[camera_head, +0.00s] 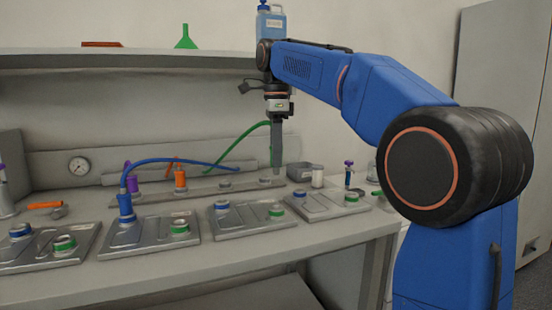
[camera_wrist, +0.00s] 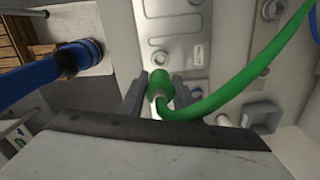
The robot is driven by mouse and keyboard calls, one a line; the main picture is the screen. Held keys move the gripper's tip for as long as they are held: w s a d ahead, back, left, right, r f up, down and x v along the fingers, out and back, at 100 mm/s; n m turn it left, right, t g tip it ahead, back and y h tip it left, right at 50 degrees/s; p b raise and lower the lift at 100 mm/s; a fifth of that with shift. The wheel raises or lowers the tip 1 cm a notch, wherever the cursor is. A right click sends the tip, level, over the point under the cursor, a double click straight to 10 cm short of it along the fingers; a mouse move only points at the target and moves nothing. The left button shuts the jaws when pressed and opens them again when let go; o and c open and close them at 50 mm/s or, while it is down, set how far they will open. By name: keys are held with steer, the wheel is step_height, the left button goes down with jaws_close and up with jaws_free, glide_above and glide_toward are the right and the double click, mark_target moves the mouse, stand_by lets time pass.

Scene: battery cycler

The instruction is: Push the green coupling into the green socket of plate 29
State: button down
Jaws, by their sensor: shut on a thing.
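My gripper (camera_head: 277,155) is shut on the green coupling (camera_wrist: 158,82), which sits between the two fingers in the wrist view. A green hose (camera_wrist: 225,98) runs from the coupling up to the right; in the head view the hose (camera_head: 238,135) arcs to the left behind the gripper. The gripper hangs above the rear of the bench, behind the plates. Several metal plates stand along the bench, each with a green-ringed socket, such as these green sockets (camera_head: 64,243), (camera_head: 180,227), (camera_head: 276,212) and (camera_head: 351,198). The plate numbers are too small to read, so I cannot tell which is plate 29.
Purple (camera_head: 133,183) and orange (camera_head: 180,178) couplings stand on the rear rail. A grey bin (camera_head: 300,171) and a white cup (camera_head: 318,178) are right of the gripper. A shelf (camera_head: 120,62) spans above.

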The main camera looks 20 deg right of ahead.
steer(key=shift+r, duration=1.4)
